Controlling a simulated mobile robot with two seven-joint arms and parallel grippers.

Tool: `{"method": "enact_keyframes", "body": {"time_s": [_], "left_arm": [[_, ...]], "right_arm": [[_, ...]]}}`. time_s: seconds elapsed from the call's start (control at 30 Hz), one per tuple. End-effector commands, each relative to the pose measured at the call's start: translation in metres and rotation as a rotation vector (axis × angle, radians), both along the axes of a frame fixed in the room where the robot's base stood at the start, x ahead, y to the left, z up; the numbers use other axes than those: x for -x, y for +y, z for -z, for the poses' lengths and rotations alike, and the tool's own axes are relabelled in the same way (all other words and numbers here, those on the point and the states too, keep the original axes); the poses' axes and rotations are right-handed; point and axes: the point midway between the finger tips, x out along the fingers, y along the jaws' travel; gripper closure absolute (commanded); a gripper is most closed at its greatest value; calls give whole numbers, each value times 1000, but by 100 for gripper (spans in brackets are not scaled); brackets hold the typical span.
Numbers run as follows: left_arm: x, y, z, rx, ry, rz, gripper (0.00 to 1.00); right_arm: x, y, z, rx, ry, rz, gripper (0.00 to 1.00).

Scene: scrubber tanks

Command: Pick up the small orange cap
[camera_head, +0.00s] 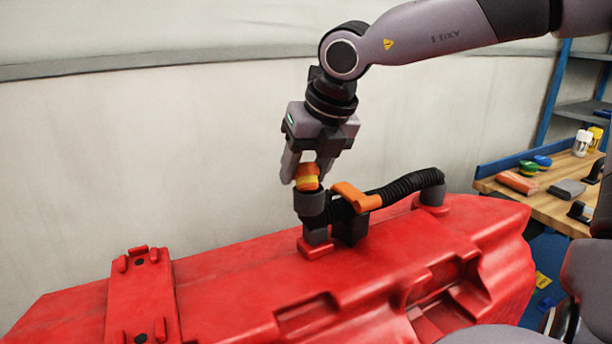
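My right gripper (308,170) points down from above, with one finger on each side of the cap. No gap shows between the fingers and the cap, so it looks shut on it. I cannot tell whether the cap still touches the fitting. My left gripper is not in view.
A black ribbed hose (402,187) with an orange handle-like part (356,197) runs right from beside the fitting. A wooden bench (545,196) with several small items stands at the right. A pale wall (130,150) rises behind the tank.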

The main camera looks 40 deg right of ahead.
Motion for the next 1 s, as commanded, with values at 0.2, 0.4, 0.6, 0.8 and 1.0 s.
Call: {"method": "enact_keyframes", "body": {"time_s": [0.2,0.4,0.6,0.8,1.0], "left_arm": [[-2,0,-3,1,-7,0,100],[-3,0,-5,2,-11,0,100],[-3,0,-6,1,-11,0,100],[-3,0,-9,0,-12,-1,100],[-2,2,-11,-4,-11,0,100]], "right_arm": [[0,0,0,1,0,0,86],[0,0,-1,1,-1,1,86],[-1,0,-11,1,-3,0,86],[-1,-1,-44,2,-6,1,86],[-1,0,-97,1,-5,2,86]]}}
